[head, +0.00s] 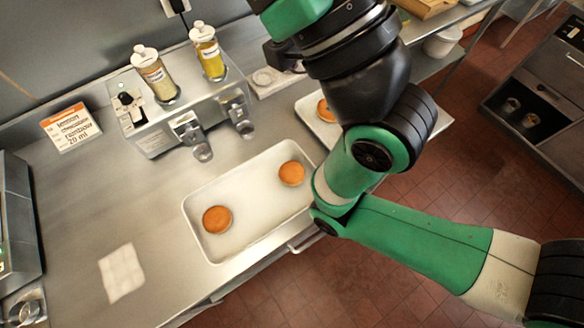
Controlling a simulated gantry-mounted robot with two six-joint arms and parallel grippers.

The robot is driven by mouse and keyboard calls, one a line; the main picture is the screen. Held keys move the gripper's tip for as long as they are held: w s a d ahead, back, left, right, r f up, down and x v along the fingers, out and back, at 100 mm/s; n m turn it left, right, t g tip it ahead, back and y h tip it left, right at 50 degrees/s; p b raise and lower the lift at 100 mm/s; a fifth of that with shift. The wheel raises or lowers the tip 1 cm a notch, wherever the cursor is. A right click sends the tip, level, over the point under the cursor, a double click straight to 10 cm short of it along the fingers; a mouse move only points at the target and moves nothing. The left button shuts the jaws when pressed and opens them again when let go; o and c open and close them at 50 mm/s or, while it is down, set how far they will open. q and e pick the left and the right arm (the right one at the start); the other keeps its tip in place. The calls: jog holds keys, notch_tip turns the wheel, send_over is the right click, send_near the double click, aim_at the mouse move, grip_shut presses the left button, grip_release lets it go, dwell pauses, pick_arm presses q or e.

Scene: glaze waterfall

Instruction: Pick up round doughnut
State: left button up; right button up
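Three round, orange-brown doughnuts are in view, and I see no clear hole in any of them. One doughnut (217,219) lies at the left end of the near white tray (246,247), and another doughnut (291,173) lies near its right end. A third doughnut (325,110) is in a second tray (305,108), partly covered by my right arm. My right arm comes in from the lower right and folds up across the view. A dark part at its far end, possibly my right gripper (285,57), is mostly hidden behind the wrist. My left gripper is out of view.
A metal glaze dispenser (160,140) with two capped bottles (153,72) (208,52) stands behind the near tray. An orange-and-white label card (70,128) stands at the back left. A white patch (122,272) lies front left. The counter left of the tray is mostly clear.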

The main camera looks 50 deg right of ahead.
dwell(0.4)
jog(key=o, duration=0.8)
